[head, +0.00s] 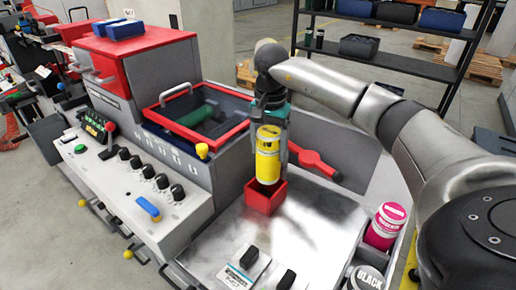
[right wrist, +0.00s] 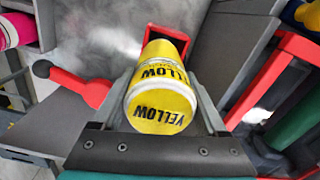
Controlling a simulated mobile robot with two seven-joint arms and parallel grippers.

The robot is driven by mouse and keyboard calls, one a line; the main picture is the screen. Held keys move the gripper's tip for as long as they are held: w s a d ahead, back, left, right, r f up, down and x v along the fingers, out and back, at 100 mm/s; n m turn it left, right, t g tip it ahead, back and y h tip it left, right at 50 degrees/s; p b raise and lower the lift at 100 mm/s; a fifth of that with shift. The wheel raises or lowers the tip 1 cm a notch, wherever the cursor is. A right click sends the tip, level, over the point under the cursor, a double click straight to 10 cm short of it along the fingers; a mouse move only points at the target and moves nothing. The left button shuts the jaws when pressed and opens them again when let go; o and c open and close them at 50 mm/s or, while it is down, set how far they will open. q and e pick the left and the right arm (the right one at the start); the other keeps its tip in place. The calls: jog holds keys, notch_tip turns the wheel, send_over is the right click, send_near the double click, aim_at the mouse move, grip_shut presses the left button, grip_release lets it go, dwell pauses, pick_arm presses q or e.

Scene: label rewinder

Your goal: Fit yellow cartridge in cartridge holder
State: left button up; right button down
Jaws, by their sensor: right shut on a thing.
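The yellow cartridge (head: 268,155) is upright in my right gripper (head: 270,140), directly above the red cartridge holder (head: 265,197) in the head view. The holder is a small square red box on the metal worktop. The cartridge's lower end is at the holder's opening; I cannot tell how far in it is. In the right wrist view the yellow cartridge (right wrist: 160,100) lies between both fingers, its "YELLOW" end facing the camera. The red holder (right wrist: 165,38) shows partly behind it. My left gripper is not in view.
A red handle (head: 312,160) lies behind the holder. The machine with a red-framed lid (head: 200,118) stands to the left. The worktop (head: 315,225) around the holder is mostly clear.

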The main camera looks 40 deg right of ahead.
aim_at(268, 130)
jog(key=shift+w+d, duration=0.1)
jog(key=shift+w, duration=0.2)
jog(key=shift+w+f, duration=0.2)
jog(key=shift+s+f+b, duration=0.15)
jog(key=shift+f+b, duration=0.55)
notch_tip(268, 130, down, 6)
jog(key=b, duration=0.4)
jog(key=shift+r, duration=0.25)
jog(key=shift+f+b, duration=0.9)
jog(key=shift+f, duration=0.15)
jog(key=shift+f, duration=0.3)
grip_release()
notch_tip(268, 130, up, 15)
jog(key=shift+r+p, duration=0.1)
jog(key=shift+p, duration=0.35)
